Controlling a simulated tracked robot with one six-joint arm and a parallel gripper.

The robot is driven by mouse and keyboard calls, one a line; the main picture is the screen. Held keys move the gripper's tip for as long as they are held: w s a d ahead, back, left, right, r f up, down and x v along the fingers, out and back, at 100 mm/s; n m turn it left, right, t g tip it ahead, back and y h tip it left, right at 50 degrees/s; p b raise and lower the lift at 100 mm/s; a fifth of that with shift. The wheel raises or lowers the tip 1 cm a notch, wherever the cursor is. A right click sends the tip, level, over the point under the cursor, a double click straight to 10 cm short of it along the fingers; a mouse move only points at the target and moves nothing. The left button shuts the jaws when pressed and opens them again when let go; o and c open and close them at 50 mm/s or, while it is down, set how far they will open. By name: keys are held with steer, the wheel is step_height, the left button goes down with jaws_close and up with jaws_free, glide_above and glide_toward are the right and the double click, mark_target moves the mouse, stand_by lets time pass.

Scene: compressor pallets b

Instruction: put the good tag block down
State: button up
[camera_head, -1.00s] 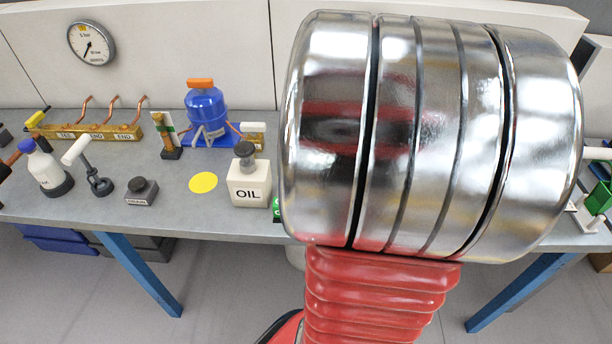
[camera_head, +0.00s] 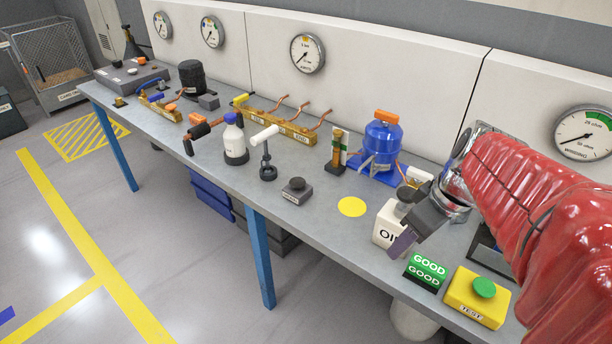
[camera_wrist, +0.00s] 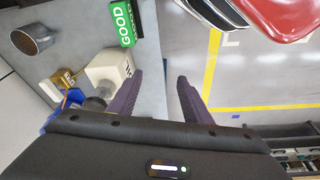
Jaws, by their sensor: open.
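The good tag block (camera_head: 427,266) is green with white GOOD lettering. The block also shows at the top of the wrist view (camera_wrist: 124,22). My gripper (camera_head: 408,238) is at the right of the head view, by the oil can and beyond the block. In the wrist view its two dark fingers (camera_wrist: 160,98) are apart with nothing between them. The gripper and the block are apart.
The yellow test box (camera_head: 477,297) with a green button stands right of the block. A yellow disc (camera_head: 352,207) marks bare bench left of the oil can. A blue compressor (camera_head: 382,142) and a copper-piped manifold (camera_head: 280,125) stand behind. A grey cup (camera_wrist: 32,38) shows in the wrist view.

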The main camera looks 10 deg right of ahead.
steer(key=s+a+r+m+t, duration=0.1)
steer(key=a+m, duration=0.1)
steer(key=a, duration=0.5)
steer(key=s+a+r+m+t+h, duration=0.1)
steer(key=s+a+r+m, duration=0.1)
steer(key=a, duration=0.5)
steer(key=shift+a+m+t, duration=0.3)
steer(key=shift+c, duration=0.4)
